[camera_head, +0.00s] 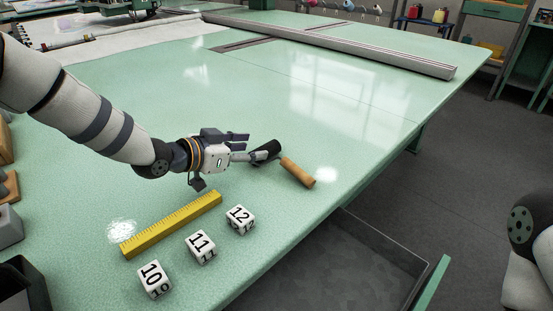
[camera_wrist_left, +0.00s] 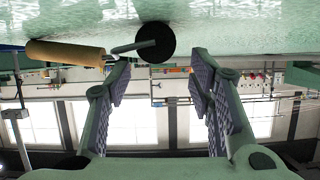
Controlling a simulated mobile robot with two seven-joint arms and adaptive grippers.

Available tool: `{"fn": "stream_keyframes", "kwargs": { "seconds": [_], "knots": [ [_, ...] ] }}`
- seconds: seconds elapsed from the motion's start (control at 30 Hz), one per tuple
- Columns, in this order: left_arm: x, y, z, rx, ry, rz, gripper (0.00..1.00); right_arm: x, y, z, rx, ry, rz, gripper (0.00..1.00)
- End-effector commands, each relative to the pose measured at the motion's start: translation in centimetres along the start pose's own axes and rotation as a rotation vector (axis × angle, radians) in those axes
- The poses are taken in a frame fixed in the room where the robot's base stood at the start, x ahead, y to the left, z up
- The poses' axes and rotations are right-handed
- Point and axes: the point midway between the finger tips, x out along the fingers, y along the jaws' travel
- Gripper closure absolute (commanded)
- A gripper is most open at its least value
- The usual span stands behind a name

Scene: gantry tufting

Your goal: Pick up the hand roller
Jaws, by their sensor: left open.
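The hand roller lies on the green table, with a wooden handle (camera_head: 297,172) pointing toward the lower right and a dark roller head (camera_head: 266,151) nearest my left gripper. My left gripper (camera_head: 244,147) is open and low over the table, just left of the roller head, its fingers pointing at it. In the left wrist view the dark roller end (camera_wrist_left: 155,42) shows ahead, between the open fingers (camera_wrist_left: 160,78), and the wooden handle (camera_wrist_left: 65,53) extends to the left. I cannot tell whether the fingers touch it. My right gripper is not in view.
A yellow ruler (camera_head: 170,225) and white number blocks 10 (camera_head: 154,280), 11 (camera_head: 200,247) and 12 (camera_head: 240,220) lie in front of my left gripper. A long metal rail (camera_head: 340,47) crosses the back. The green table (camera_head: 350,130) is clear behind and right of the roller.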

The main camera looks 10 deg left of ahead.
Motion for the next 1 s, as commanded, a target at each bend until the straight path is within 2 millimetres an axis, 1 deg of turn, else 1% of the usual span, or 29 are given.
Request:
{"fn": "stream_keyframes", "kwargs": {
  "seconds": [0.03, 0.1, 0.2, 0.43, 0.47, 0.5, 0.57, 0.6, 0.63, 0.67, 0.93, 1.0],
  "knots": [
    [1.2, 0.4, 0.3, 0.001, -0.005, 0.004, 0.52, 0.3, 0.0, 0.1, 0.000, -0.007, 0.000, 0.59],
    [2.5, 0.5, 0.4, 0.000, -0.004, 0.002, 0.52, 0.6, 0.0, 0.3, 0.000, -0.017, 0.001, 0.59],
    [3.6, 0.5, 0.3, -0.001, -0.004, 0.002, 0.52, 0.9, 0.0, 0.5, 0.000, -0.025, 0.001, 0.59],
    [3.7, 0.4, -0.1, 0.001, 0.001, 0.000, 0.52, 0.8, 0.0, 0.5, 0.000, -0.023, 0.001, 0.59],
    [3.7, 0.4, -0.1, 0.001, 0.001, 0.000, 0.58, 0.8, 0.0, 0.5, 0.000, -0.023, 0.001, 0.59],
    [3.7, 0.4, -0.1, 0.001, 0.001, 0.000, 0.68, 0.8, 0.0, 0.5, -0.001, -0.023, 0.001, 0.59],
    [3.7, 0.4, -0.1, 0.001, 0.001, 0.001, 0.81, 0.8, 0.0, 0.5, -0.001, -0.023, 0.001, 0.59],
    [3.7, 0.4, -0.1, 0.001, 0.000, 0.001, 0.90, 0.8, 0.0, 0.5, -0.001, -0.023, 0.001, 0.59],
    [3.7, 0.4, -0.1, 0.001, 0.000, 0.001, 0.97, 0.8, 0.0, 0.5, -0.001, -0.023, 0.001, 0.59],
    [3.7, 0.4, -0.1, 0.001, 0.000, 0.001, 1.00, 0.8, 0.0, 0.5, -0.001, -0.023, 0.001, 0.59],
    [3.6, 0.4, -0.1, 0.001, 0.001, 0.000, 1.00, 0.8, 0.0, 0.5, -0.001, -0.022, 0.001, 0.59],
    [3.5, 0.4, -0.5, 0.001, 0.002, 0.000, 1.00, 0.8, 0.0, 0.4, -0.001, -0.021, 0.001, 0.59]
  ]
}}
